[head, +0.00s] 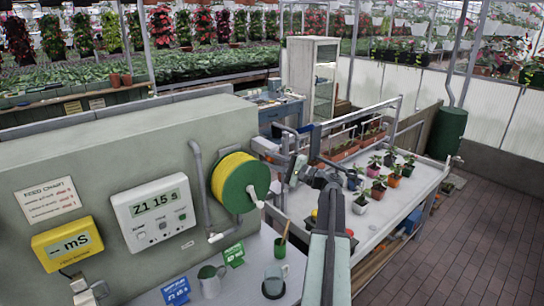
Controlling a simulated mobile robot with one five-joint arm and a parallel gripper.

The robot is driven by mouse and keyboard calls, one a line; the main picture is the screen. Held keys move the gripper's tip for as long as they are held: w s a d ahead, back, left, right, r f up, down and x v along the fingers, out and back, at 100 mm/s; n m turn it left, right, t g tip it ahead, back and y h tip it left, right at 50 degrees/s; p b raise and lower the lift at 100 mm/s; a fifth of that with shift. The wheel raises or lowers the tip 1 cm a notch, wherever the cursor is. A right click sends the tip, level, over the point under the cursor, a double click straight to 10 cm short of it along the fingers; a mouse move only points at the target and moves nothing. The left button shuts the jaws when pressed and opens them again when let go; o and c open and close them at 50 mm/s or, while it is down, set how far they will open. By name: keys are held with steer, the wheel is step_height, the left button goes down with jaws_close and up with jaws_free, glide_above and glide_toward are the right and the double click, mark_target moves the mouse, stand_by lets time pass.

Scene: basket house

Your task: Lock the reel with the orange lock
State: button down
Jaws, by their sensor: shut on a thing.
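The reel (240,183) is a round drum with a green face and a yellow rim, mounted on the right end of the grey-green wall block.
A white timer (155,214) and a yellow meter (67,244) are on the wall block. Potted seedlings (378,189) fill part of the white table.

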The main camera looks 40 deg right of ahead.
steer(key=shift+f+n+g, duration=0.3)
steer(key=shift+n, duration=0.4)
steer(key=shift+f, duration=0.1)
steer(key=c, duration=1.2)
jaws_free()
steer(key=shift+c, duration=0.2)
steer(key=r+v, duration=0.1)
steer(key=v, duration=0.7)
steer(key=shift+f+b, duration=0.35)
steer(key=shift+f, duration=0.15)
